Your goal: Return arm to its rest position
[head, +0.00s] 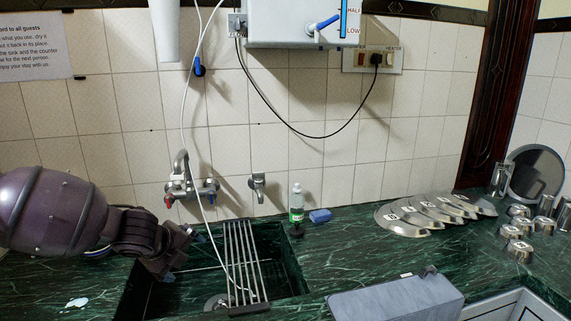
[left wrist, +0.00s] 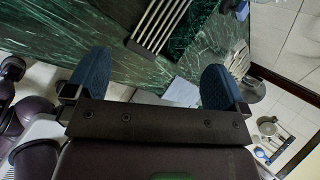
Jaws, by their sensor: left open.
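My left arm comes in from the left in the head view. Its gripper (head: 172,262) hangs over the left part of the sink, left of the metal rack. In the left wrist view the left gripper (left wrist: 154,82) has its two blue-padded fingers wide apart, with nothing between them. The water purifier (head: 290,28) hangs on the tiled wall, with a blue-handled tap on its front; its top is cut off. My right gripper is not in view.
A sink (head: 283,262) with a slatted metal rack (head: 240,255) lies in the green counter. Wall taps (head: 185,185) stand behind it. A green-labelled bottle (head: 296,205) and a blue sponge (head: 320,216) are right of it. Steel plates (head: 405,222) and cups fill the right side.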

